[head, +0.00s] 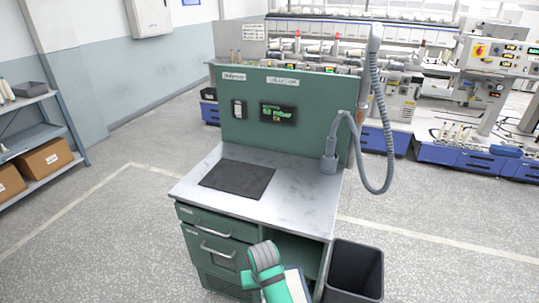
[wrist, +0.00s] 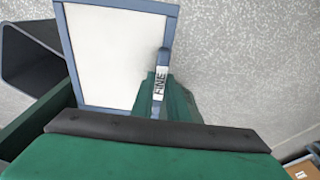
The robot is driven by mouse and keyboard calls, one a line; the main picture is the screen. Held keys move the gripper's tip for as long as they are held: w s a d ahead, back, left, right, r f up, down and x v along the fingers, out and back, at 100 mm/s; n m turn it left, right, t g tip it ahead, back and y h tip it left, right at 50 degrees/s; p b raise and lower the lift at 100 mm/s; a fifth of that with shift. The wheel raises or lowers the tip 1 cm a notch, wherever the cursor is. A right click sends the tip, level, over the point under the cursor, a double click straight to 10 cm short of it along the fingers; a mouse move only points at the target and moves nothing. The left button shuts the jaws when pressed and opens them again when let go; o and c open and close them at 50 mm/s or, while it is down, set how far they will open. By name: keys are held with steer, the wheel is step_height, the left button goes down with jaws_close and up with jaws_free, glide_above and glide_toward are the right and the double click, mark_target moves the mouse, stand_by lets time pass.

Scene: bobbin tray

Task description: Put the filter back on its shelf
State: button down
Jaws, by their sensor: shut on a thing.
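The filter (wrist: 112,52) is a white panel in a blue-grey frame, with a tab marked FINE. My gripper (wrist: 163,100) is shut on the filter at that tab. In the head view my gripper (head: 276,287) is low, in front of the green bench, and only a strip of the filter (head: 299,284) shows beside it. The shelf (head: 297,249) seems to be the open bay under the right side of the worktop. The filter is in front of this bay; the gripper hides part of it, and I cannot tell whether they touch.
A dark open bin (head: 354,270) stands close to the bench's right side; it shows at upper left in the wrist view (wrist: 30,60). The worktop (head: 285,205) has a black mat (head: 238,179) and a grey hose (head: 376,150). Drawers (head: 217,222) are left of the bay.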

steer(key=s+d+f+m, duration=0.2)
steer(key=s+f, duration=0.4)
steer(key=f, duration=0.6)
steer(key=shift+s+f, duration=0.1)
steer(key=shift+s, duration=0.05)
steer(key=shift+d, duration=0.1)
stand_by(0.4)
stand_by(0.6)
stand_by(0.6)
